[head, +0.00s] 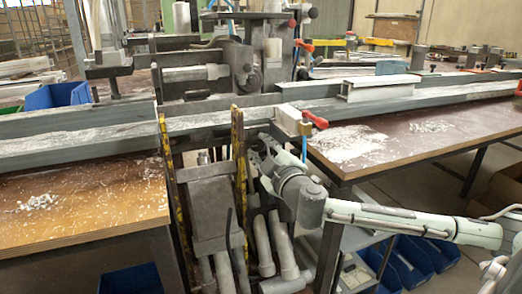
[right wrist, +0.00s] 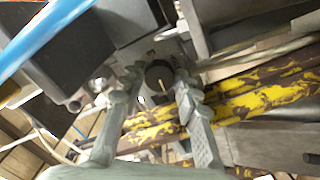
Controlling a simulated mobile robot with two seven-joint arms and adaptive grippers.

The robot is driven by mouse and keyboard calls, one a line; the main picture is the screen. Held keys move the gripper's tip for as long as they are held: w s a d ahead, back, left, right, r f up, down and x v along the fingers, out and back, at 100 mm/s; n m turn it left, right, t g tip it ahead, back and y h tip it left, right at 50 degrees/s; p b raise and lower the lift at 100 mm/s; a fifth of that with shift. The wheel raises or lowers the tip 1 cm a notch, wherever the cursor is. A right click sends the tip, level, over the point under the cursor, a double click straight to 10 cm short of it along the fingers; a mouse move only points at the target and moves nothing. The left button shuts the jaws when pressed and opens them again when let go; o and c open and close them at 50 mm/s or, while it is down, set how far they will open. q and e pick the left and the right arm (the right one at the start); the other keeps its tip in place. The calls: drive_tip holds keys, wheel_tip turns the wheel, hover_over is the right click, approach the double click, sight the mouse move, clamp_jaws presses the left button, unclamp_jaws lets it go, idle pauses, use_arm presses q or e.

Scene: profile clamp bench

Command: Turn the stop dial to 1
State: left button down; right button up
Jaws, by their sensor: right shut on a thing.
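The stop dial (right wrist: 160,76) is a small dark round knob with a pale pointer line, seen in the middle of the right wrist view. My right gripper (right wrist: 158,84) has one finger on each side of the knob and is shut on it. In the head view, my right gripper (head: 262,160) is at the front of the clamp machine, beside a yellow-and-black upright, and the dial is hidden there. I cannot read any numbers around the dial. My left gripper is not in view.
A worn yellow-and-black bar (right wrist: 255,98) runs close beside the dial. A long profile rail (head: 75,148) crosses the bench. Wooden tabletops with white chips lie left (head: 100,215) and right (head: 450,130).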

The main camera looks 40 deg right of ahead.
drive_tip(key=shift+f+m, duration=0.2)
drive_tip(key=shift+m, duration=0.2)
drive_tip(key=shift+m+b, duration=0.5)
drive_tip(key=shift+m, duration=1.2)
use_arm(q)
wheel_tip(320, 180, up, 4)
use_arm(e)
drive_tip(key=shift+r+m, duration=0.1)
drive_tip(key=shift+m, duration=0.8)
drive_tip(key=m, duration=0.2)
drive_tip(key=shift+m+p, duration=0.3)
drive_tip(key=shift+p, duration=0.05)
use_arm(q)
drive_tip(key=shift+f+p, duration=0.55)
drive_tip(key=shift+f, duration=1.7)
use_arm(e)
drive_tip(key=shift+m, duration=1.3)
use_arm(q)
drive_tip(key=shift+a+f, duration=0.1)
use_arm(e)
drive_tip(key=o, duration=1.2)
drive_tip(key=shift+c, duration=0.2)
